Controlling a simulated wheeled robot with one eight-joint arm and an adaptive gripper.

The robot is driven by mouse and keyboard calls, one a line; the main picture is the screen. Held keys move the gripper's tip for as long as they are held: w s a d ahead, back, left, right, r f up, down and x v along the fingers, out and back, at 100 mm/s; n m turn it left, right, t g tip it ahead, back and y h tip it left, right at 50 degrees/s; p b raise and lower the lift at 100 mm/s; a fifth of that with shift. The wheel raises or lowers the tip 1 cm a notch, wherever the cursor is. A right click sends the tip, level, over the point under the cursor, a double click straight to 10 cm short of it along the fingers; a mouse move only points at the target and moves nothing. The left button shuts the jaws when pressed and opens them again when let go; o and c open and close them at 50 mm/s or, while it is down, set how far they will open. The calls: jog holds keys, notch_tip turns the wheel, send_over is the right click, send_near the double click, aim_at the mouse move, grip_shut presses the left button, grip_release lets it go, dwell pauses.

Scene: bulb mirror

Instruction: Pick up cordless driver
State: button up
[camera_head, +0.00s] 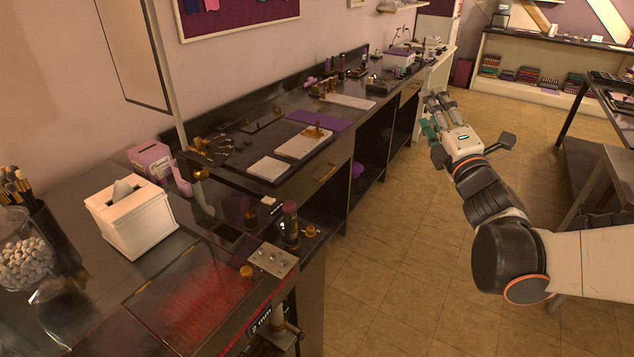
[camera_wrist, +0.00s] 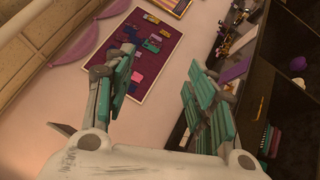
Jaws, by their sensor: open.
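I cannot pick out a cordless driver for certain in either view; the small items on the long dark counter (camera_head: 232,185) are too small or too dark to name surely. My gripper (camera_head: 435,112) is open and empty in the head view, held in the air over the floor to the right of the counter. In the wrist view my gripper (camera_wrist: 162,62) shows its two green-padded fingers spread wide apart, with nothing between them.
A white tissue box (camera_head: 130,222), a jar of pebbles (camera_head: 27,262) and a dark bottle (camera_head: 290,222) stand on the near counter. A purple board (camera_wrist: 140,52) hangs on the wall. A table (camera_head: 592,150) is at the right. The tiled floor (camera_head: 400,240) between is clear.

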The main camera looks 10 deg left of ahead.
jog(key=a+f+n+g+y, duration=0.2)
jog(key=a+f+n+y, duration=0.1)
jog(key=a+n+y, duration=0.4)
jog(key=n+g+y, duration=0.4)
jog(key=n+g, duration=1.1)
jog(key=n, duration=0.6)
send_near(290, 213)
jog(key=a, duration=0.1)
jog(key=w+a+f, duration=0.1)
jog(key=a, duration=0.1)
jog(key=w+a+f+b, duration=0.1)
jog(key=a, duration=0.1)
jog(key=shift+a, duration=0.1)
jog(key=shift+m, duration=0.3)
jog(key=shift+w+a+b, duration=0.2)
jog(key=shift+a+b, duration=0.15)
jog(key=shift+a, duration=0.55)
jog(key=shift+w+a+b, duration=0.15)
jog(key=shift+a+b, duration=0.2)
jog(key=shift+a, duration=0.5)
jog(key=shift+w+a+b, duration=0.2)
jog(key=shift+a+b, duration=0.15)
jog(key=shift+a, duration=0.55)
jog(key=shift+r, duration=0.1)
grip_shut()
